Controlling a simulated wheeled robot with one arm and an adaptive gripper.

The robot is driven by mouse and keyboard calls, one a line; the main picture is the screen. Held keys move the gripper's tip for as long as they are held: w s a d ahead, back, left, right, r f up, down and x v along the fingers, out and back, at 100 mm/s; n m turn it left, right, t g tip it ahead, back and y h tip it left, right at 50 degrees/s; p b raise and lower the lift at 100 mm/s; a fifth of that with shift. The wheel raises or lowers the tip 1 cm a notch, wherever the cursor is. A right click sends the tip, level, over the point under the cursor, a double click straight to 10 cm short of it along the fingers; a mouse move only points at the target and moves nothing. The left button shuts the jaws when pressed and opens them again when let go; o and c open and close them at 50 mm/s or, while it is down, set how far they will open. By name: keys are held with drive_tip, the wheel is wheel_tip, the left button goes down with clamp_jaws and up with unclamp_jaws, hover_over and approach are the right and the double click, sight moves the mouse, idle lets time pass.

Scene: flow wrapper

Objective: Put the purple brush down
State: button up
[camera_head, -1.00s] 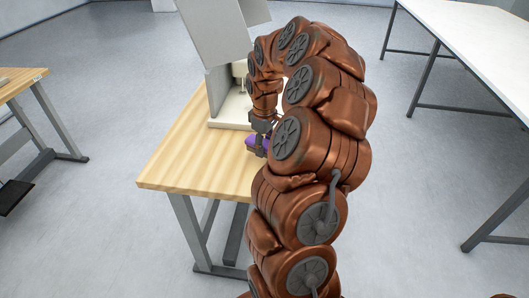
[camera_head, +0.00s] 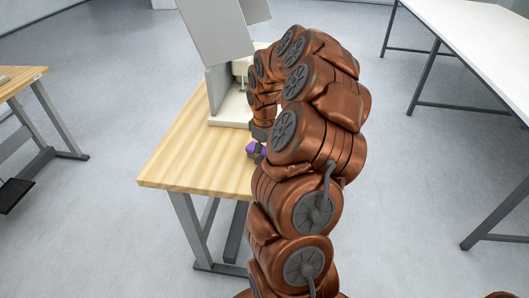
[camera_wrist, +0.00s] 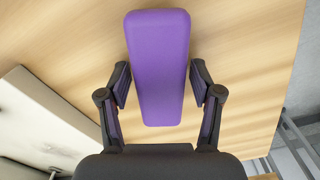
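The purple brush (camera_wrist: 160,60) is a long purple block with rounded corners in the wrist view, its length running away from my gripper. In the head view the brush (camera_head: 252,147) shows as a small purple patch at my gripper (camera_head: 257,152), over the right part of the wooden table (camera_head: 190,160). My arm hides much of it. I cannot tell whether the brush touches the tabletop.
A white and grey machine (camera_head: 212,95) stands at the table's back, and its pale base is left of my gripper in the wrist view (camera_wrist: 40,120). The table's left front is clear. A white table (camera_head: 480,45) stands at the right and another wooden table (camera_head: 18,80) at the left.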

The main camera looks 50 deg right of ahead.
sight(264, 150)
idle(0.3)
wheel_tip(264, 150, up, 12)
drive_tip(key=shift+r+b, duration=0.2)
drive_tip(key=shift+b, duration=0.35)
drive_tip(key=s+a+r, duration=0.1)
drive_tip(key=s+a, duration=0.2)
drive_tip(key=a, duration=0.8)
drive_tip(key=s+a+r, duration=0.2)
drive_tip(key=s+a, duration=0.1)
drive_tip(key=a, duration=0.8)
drive_tip(key=s+a+f, duration=0.1)
drive_tip(key=s+a, duration=0.2)
drive_tip(key=s, duration=0.3)
drive_tip(key=s+a+f+m+g, duration=0.1)
drive_tip(key=s+a+f, duration=0.1)
drive_tip(key=s+a, duration=0.2)
drive_tip(key=s+a+f+m+g, duration=0.1)
drive_tip(key=s+a+f, duration=0.1)
drive_tip(key=s, duration=0.6)
drive_tip(key=shift+a+f, duration=0.15)
drive_tip(key=shift+a, duration=0.55)
